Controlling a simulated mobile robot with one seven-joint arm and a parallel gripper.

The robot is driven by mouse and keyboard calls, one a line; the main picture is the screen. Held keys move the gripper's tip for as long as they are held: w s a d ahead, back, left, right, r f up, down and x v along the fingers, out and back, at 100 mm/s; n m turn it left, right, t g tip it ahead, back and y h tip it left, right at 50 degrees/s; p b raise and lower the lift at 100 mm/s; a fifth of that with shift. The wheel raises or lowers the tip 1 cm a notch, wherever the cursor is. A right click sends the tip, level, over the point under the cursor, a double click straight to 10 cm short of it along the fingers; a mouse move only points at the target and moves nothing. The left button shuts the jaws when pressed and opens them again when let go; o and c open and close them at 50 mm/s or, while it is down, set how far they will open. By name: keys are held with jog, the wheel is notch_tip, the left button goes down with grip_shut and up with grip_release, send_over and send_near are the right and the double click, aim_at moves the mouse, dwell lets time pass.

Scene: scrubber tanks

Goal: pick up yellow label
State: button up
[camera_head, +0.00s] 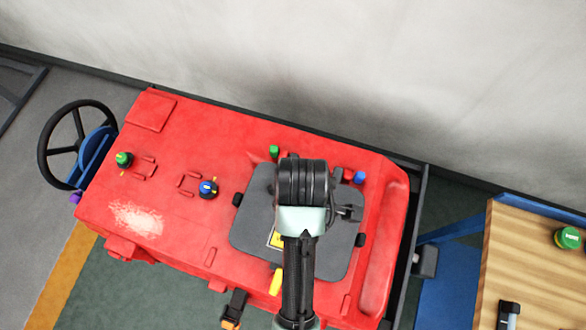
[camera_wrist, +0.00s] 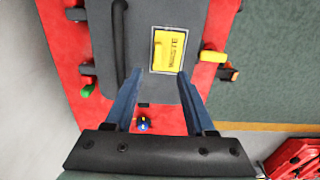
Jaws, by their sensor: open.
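The yellow label (camera_wrist: 169,50) has dark print and a pale border. It lies flat on the dark grey lid (camera_wrist: 140,60) of the red machine. In the head view a corner of the label (camera_head: 275,240) shows beside my arm, which hides the rest. In the wrist view my gripper (camera_wrist: 159,73) is open and empty. Its two blue fingers are spread over the lid, with the label just beyond the right fingertip. I cannot tell the height of the fingers above the lid. The head view does not show the fingertips.
A black bar handle (camera_wrist: 120,45) stands on the lid left of the label. A yellow lever (camera_wrist: 212,56) and an orange-black part (camera_wrist: 230,73) stick out at the machine's edge. A blue knob (camera_head: 208,188) sits on the red top (camera_head: 175,215). A wooden table (camera_head: 535,260) stands at right.

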jog(key=f, duration=0.6)
jog(key=shift+s+a, duration=0.1)
jog(key=shift+s, duration=0.2)
jog(key=shift+w+a+f+p, duration=0.1)
jog(key=shift+w+f+p, duration=0.15)
jog(key=shift+f, duration=0.8)
jog(key=shift+w+a+f+p, duration=0.1)
jog(key=shift+f+p, duration=0.15)
jog(key=shift+f, duration=0.85)
jog(key=shift+w+a+f+p, duration=0.1)
jog(key=shift+w+f+p, duration=0.15)
jog(key=shift+f, duration=0.8)
grip_shut()
